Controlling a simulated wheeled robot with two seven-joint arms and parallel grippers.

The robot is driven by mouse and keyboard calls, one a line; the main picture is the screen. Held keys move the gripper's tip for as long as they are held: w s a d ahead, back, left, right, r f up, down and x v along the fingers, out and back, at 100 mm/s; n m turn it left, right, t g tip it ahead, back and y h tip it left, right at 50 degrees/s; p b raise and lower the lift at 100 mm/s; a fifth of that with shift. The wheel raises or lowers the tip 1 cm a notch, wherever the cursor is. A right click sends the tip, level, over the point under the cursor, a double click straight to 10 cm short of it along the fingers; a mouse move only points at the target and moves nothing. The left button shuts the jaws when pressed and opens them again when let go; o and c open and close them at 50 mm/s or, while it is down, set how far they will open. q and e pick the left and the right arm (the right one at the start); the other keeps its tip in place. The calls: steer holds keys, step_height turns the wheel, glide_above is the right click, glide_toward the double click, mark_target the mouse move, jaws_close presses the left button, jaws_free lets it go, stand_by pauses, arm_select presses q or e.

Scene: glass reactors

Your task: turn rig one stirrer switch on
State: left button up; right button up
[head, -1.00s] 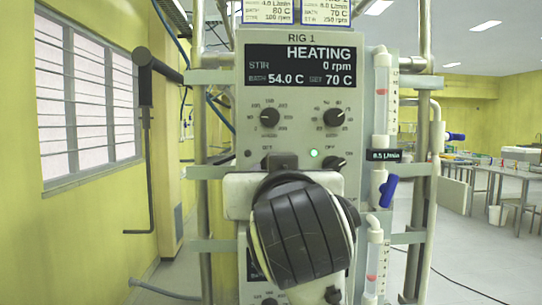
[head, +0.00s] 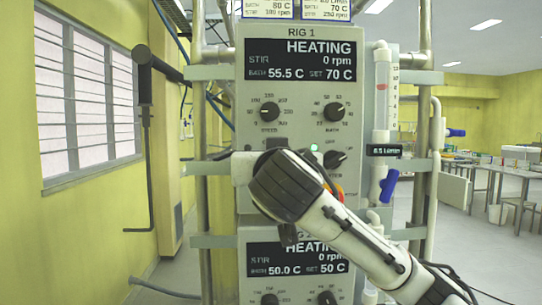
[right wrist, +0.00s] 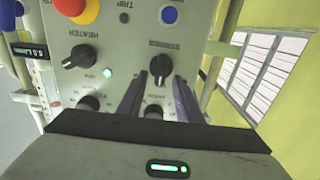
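Rig one's grey panel (head: 300,120) faces me in the head view, its display (head: 300,60) reading HEATING, STIR 0 rpm. The stirrer switch (right wrist: 160,68) is a black pointer knob, upside-down in the right wrist view, with its pointer roughly upright in that picture. In the head view it is hidden behind my right gripper. My right gripper (right wrist: 157,90) is open, its two dark fingers either side of the line to the stirrer switch. Whether the fingertips reach around the knob, I cannot tell. My left gripper is not in view.
The heater switch (right wrist: 80,56) sits beside the stirrer switch, a lit green lamp (right wrist: 107,72) near it. A red stop button (right wrist: 75,6) and a blue button (right wrist: 169,15) are close by.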

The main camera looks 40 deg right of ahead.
steer(key=shift+w+d, duration=0.2)
steer(key=shift+w, duration=0.1)
jaws_close()
